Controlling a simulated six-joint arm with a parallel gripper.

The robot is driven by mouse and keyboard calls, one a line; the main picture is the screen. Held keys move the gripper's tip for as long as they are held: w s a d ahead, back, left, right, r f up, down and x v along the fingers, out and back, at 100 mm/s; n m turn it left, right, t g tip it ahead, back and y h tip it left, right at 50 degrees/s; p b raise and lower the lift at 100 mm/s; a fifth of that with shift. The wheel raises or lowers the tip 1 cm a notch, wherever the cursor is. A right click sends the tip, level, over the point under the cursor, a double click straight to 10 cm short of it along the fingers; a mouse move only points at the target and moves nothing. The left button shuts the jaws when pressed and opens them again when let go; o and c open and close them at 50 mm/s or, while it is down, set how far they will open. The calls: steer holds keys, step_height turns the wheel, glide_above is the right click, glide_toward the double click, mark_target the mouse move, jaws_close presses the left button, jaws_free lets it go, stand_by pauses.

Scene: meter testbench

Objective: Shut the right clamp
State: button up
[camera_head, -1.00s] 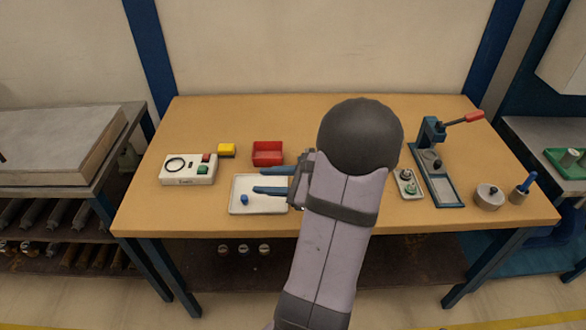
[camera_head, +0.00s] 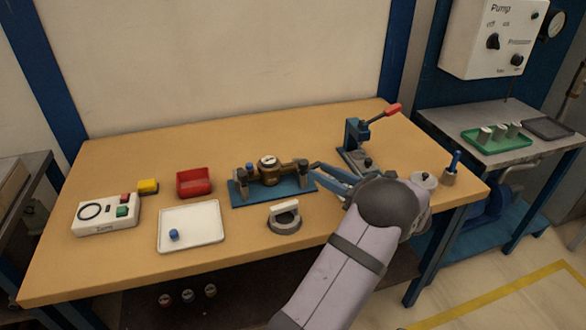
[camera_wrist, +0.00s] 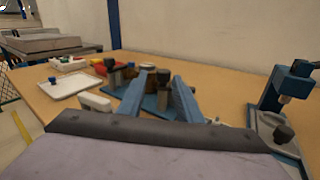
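Contact cannot be told. In the wrist view the fingers (camera_wrist: 157,82) stand apart with nothing gripped between them. The clamps and meter show beyond the fingers there, partly hidden.
A grey ring-shaped part with a white handle (camera_head: 285,217) stands in front of the plate. A white tray (camera_head: 191,228) and red bin (camera_head: 194,182) lie left. A blue press with a red handle (camera_head: 355,137) stands behind right. The table's back middle is clear.

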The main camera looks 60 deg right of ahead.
mark_target(300, 161)
steer(key=shift+s+d+f+n, duration=0.25)
steer(key=shift+d+f+n, duration=0.05)
steer(key=shift+f+n, duration=0.1)
steer(key=shift+w, duration=0.15)
steer(key=p+x, duration=0.1)
steer(key=x, duration=1.1)
steer(key=shift+d, duration=0.1)
steer(key=c, duration=0.8)
